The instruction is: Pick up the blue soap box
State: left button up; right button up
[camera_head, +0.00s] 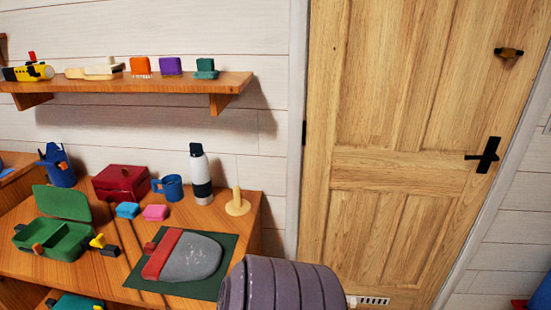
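A small light-blue box (127,210), which looks like the blue soap box, lies on the wooden desk (240,215). A similar pink box (155,212) lies just right of it. A red box (121,183) stands behind it, and a blue mug (172,187) is behind and to the right. Nothing covers the blue box from this view. Neither of my grippers can be made out in the head view.
An open green case (55,240) is left on the desk. A dark green mat (215,285) bears a grey and red object (190,258). A bottle (200,175) and a candle holder (238,205) stand right. A ribbed grey-purple object (285,285) fills the bottom middle.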

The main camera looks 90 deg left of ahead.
aim_at(129, 210)
jog(key=i+u, duration=0.55)
jog(key=u, duration=0.15)
jog(key=i+l+u, duration=0.1)
jog(key=i+u, duration=0.3)
jog(key=k, duration=0.1)
